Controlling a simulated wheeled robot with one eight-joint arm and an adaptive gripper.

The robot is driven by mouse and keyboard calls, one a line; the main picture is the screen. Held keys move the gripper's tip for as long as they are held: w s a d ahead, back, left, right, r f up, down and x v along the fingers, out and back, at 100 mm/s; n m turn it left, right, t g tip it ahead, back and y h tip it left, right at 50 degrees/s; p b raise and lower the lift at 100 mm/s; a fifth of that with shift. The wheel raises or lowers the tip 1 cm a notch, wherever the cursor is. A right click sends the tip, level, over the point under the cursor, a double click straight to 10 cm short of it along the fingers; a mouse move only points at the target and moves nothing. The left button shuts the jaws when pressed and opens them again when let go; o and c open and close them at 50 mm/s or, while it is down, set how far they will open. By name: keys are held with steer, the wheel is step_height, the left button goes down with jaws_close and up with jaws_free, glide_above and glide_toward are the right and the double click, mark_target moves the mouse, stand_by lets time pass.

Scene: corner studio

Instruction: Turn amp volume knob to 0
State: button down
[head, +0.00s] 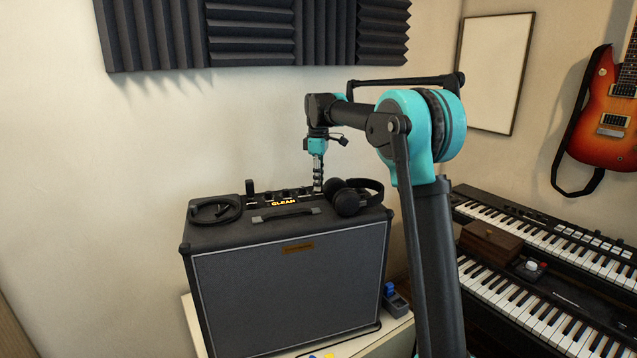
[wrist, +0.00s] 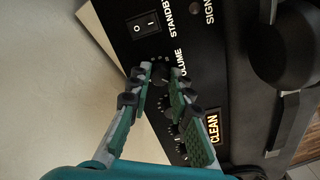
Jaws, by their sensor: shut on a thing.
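The amp (head: 290,285) is a dark cabinet with a control panel along its top rear edge. In the wrist view, the panel (wrist: 205,75) carries the word VOLUME beside a dark knob (wrist: 161,74). My gripper (head: 318,186) points down at the right end of the panel in the head view. In the wrist view, the fingertips of my gripper (wrist: 160,77) are on either side of the VOLUME knob, shut on it. The fingers partly hide the knob, and its pointer position cannot be read.
A lit CLEAN display (wrist: 213,126) and a rocker switch (wrist: 145,24) are on the panel. Headphones (head: 350,202) lie on the amp near my gripper; a coiled cable (head: 215,210) lies at left. The wall is close behind. Keyboards (head: 545,290) stand at right.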

steer(key=c, duration=1.4)
jaws_free()
steer(key=shift+o, duration=0.2)
steer(key=shift+r, duration=0.1)
step_height(320, 180, up, 12)
